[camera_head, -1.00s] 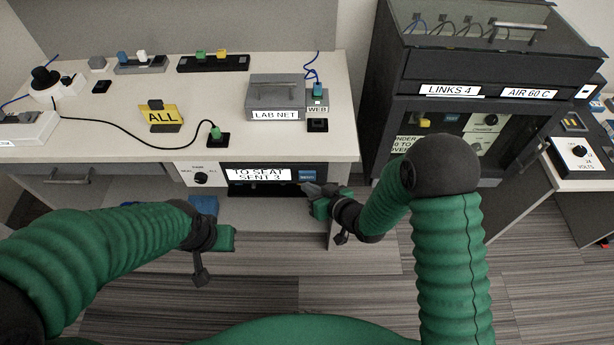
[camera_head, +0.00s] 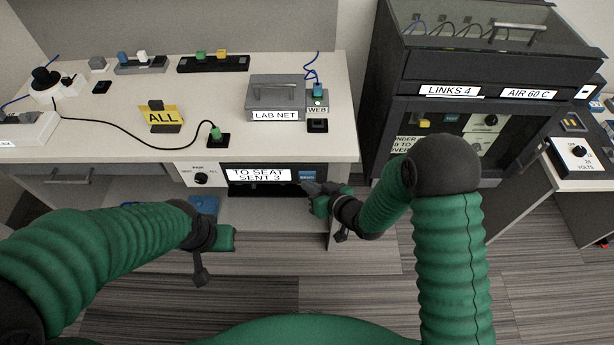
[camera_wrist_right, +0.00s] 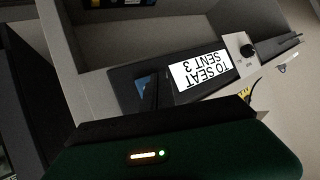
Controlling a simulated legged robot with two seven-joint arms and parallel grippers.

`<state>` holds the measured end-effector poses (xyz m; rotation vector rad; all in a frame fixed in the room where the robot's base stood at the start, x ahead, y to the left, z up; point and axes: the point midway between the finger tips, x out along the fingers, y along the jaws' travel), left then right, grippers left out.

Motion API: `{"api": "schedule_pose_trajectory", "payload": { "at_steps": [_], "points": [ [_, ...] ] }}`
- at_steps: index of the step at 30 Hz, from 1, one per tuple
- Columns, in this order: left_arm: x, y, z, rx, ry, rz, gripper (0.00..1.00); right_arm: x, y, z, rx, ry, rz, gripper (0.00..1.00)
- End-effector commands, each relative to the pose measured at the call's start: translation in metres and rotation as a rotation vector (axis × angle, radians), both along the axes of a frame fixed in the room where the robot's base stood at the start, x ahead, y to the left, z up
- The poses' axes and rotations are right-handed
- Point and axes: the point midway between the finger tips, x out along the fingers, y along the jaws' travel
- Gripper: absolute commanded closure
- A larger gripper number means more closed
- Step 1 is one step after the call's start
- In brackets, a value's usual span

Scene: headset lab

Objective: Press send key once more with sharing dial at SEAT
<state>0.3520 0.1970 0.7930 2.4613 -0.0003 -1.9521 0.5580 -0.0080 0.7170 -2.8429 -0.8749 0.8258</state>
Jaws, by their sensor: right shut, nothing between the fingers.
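The black panel on the bench front has a white display (camera_head: 258,175) reading "TO SEAT SENT 3". The blue send key (camera_head: 307,175) is at the display's right. The sharing dial (camera_head: 200,179), a black knob on a pale plate, is at its left. My right gripper (camera_head: 306,186) is shut and empty, its tips just below the send key; I cannot tell whether they touch it. In the right wrist view the display (camera_wrist_right: 202,69) appears upside down, and dark fingers (camera_wrist_right: 156,94) partly cover the blue key (camera_wrist_right: 145,87). My left gripper (camera_head: 228,238) hangs low at left, its jaws unclear.
The bench top (camera_head: 260,135) carries a yellow "ALL" sign (camera_head: 161,116), a grey "LAB NET" box (camera_head: 276,97) and a cable with a green plug (camera_head: 215,133). A dark cabinet (camera_head: 490,72) stands at right. Open floor (camera_head: 250,290) lies in front of the bench.

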Motion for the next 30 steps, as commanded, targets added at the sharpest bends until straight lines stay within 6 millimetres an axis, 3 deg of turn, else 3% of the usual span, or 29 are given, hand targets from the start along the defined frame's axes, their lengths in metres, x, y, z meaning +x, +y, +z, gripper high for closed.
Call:
{"api": "schedule_pose_trajectory", "payload": {
  "at_steps": [30],
  "points": [
    [0.0, 0.0, 0.0006, 0.0, 0.0, 0.0, 1.0, 0.0089, 0.0, 0.0001, 0.001, 0.001, 0.0, 1.0]
  ]
}}
